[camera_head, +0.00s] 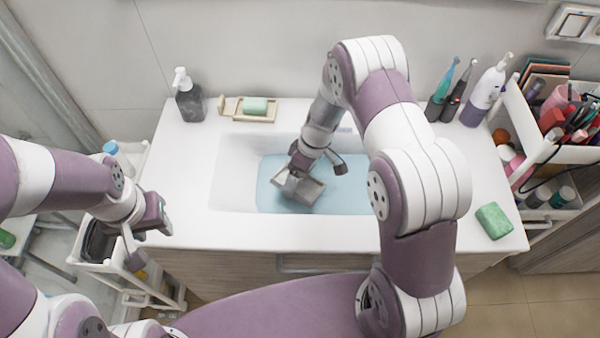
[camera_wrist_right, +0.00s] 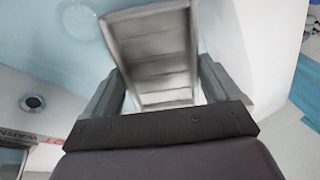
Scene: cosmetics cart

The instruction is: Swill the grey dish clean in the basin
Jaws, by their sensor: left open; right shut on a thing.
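The grey dish (camera_head: 303,190) is in the basin (camera_head: 232,180), tilted, at the pale blue water (camera_head: 340,190). My right gripper (camera_head: 298,172) is shut on the dish and reaches down into the basin. In the right wrist view the dish (camera_wrist_right: 152,55) is a ridged rectangular tray between the two fingers of my right gripper (camera_wrist_right: 160,88). How much of the dish is under water I cannot tell. My left gripper (camera_head: 150,228) is open and empty at the counter's front left edge, well apart from the basin.
A dark soap pump bottle (camera_head: 189,100) and a beige holder with green soap (camera_head: 255,106) stand behind the basin. Toothbrushes (camera_head: 440,95) and a white-purple bottle (camera_head: 485,95) are back right. A green sponge (camera_head: 494,221) lies front right. Side carts flank the counter.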

